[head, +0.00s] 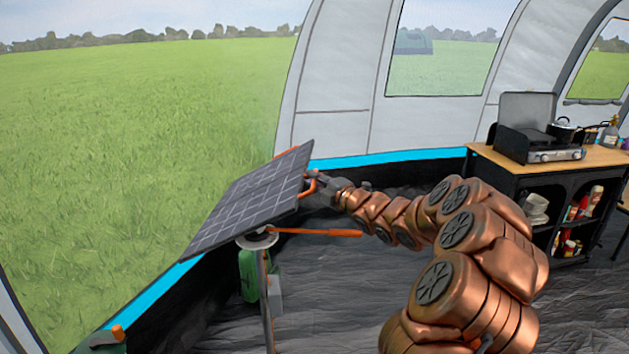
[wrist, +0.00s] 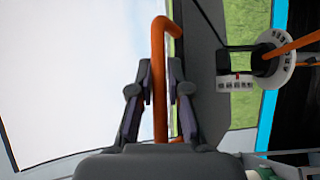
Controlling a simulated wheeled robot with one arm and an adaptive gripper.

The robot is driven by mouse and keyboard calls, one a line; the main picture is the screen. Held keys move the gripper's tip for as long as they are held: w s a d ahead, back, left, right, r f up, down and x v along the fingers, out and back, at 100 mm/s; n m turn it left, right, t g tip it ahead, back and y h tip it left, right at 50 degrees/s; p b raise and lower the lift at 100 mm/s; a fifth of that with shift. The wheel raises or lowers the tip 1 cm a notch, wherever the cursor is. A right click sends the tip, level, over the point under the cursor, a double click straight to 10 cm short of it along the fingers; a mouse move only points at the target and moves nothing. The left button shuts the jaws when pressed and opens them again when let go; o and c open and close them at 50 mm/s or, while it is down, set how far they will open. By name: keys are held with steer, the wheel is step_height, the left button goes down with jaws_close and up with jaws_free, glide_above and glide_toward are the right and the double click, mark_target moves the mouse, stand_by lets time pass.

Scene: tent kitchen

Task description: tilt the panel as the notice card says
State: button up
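The dark solar panel (head: 250,205) is tilted on a post, its right edge higher in the head view. An orange handle (head: 309,187) is on its right side. My gripper (head: 318,186) is at this handle. In the wrist view the handle's orange bar (wrist: 160,85) runs between the fingers of my gripper (wrist: 161,75), with slim gaps beside it, so the fingers look open around it. A white disc (head: 257,240) and an orange lever (head: 318,232) are under the panel. The wrist view shows a small label strip (wrist: 234,83) with a red mark, too small to read. I see no notice card.
The panel's post (head: 265,300) stands on the dark groundsheet, with a green object (head: 248,276) behind it. A black kitchen unit (head: 560,190) with a stove (head: 545,145) stands at the right. The floor between is clear.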

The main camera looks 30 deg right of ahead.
jaws_close()
stand_by(0.3)
